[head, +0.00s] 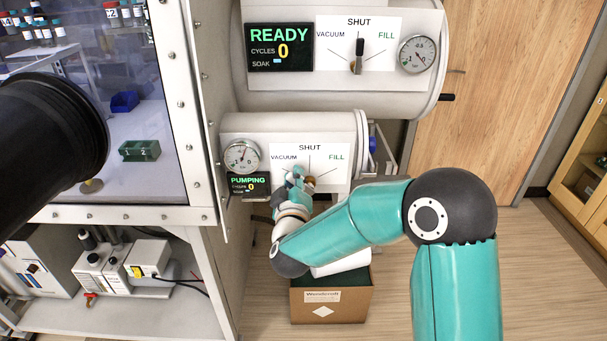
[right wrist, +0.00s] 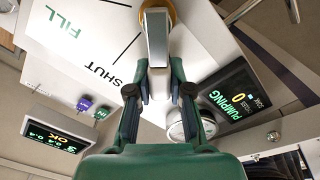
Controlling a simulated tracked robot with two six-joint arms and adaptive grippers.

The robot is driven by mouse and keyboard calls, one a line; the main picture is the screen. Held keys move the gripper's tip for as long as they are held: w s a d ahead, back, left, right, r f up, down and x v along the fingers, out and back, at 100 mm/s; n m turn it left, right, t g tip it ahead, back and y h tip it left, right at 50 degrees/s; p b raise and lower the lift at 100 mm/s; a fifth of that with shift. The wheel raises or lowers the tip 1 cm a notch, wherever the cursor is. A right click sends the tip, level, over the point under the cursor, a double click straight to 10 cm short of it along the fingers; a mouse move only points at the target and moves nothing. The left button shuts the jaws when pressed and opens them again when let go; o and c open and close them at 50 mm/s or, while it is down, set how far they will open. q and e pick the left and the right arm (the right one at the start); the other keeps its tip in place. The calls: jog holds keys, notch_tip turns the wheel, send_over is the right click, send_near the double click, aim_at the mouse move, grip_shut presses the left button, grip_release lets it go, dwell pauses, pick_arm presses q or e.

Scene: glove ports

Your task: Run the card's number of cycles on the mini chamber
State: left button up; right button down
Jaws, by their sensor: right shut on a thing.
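The mini chamber (head: 340,128) is the lower white cylinder in the head view. Its display (head: 250,184) reads PUMPING with 0 cycles; the right wrist view also shows this display (right wrist: 238,98). Its gauge (head: 242,156) is left of the valve plate (head: 325,160), marked VACUUM, SHUT and FILL. My right gripper (head: 297,180) is at the plate. In the right wrist view its fingers are shut on the grey valve lever (right wrist: 157,40). The lever lies past the SHUT line, on the side away from FILL. My left gripper is not in view. No cycle-count card is readable.
The larger chamber (head: 425,60) above shows READY (head: 279,47), 0 cycles, its lever (head: 358,52) at SHUT. A cardboard box (head: 330,305) is on the floor below my right arm.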

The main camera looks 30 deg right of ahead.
jog(key=shift+w+a+f+n, duration=0.1)
jog(key=shift+a+f+n, duration=0.25)
jog(key=shift+n, duration=0.35)
jog(key=shift+w+a+f+n, duration=0.1)
jog(key=shift+a+f+n, duration=0.1)
jog(key=shift+f+n, duration=0.4)
jog(key=shift+s+r, duration=0.1)
jog(key=c, duration=1)
grip_release()
jog(key=shift+r, duration=0.15)
jog(key=shift+c, duration=0.2)
jog(key=shift+r, duration=0.1)
jog(key=v, duration=1.2)
jog(key=shift+d, duration=0.1)
